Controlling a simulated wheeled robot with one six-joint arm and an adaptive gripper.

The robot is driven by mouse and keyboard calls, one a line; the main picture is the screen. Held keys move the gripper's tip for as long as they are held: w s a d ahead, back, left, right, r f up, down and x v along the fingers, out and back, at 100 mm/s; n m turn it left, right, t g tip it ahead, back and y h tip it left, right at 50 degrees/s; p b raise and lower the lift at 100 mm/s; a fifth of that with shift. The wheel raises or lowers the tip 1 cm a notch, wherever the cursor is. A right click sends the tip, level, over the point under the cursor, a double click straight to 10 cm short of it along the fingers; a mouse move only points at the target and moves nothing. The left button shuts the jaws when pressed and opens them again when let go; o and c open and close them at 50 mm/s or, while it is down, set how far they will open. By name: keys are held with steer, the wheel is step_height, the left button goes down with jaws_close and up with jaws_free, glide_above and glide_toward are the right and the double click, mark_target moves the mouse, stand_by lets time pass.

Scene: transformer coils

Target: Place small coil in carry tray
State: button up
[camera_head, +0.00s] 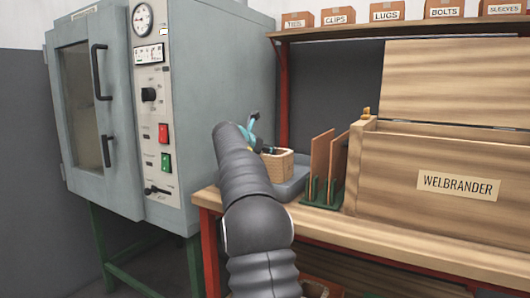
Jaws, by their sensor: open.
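I see no coil that I can make out in the head view. A low grey-blue tray or mat (294,187) lies on the bench, partly hidden by my arm and a small wooden box. I cannot tell whether it is the carry tray. My dark ribbed arm reaches up from the bottom middle, in front of the bench's left end.
The small wooden box (281,165) has teal and dark tool-like items by it. Brown boards stand in a green rack (322,193). A large wooden crate labelled WELBRANDER (430,205) fills the bench's right (400,244). A grey oven cabinet (215,90) stands left.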

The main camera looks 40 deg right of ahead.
steer(key=v, duration=1.1)
steer(key=shift+a, duration=0.35)
steer(key=shift+s+r, duration=0.15)
steer(key=s+a+f+m+y, duration=0.4)
steer(key=s+a+f+m, duration=0.3)
steer(key=s+a, duration=0.4)
steer(key=s+a+f+m+y+p, duration=0.1)
steer(key=s+a+f+m+y, duration=0.3)
steer(key=s, duration=1)
steer(key=s+a+f+m+y+p, duration=0.1)
steer(key=s+a+f+m+y, duration=0.3)
steer(key=s+a+f+m, duration=0.7)
steer(key=shift+s+a+f+t+y, duration=0.35)
steer(key=shift+s+a+f, duration=0.7)
steer(key=shift+a, duration=2.95)
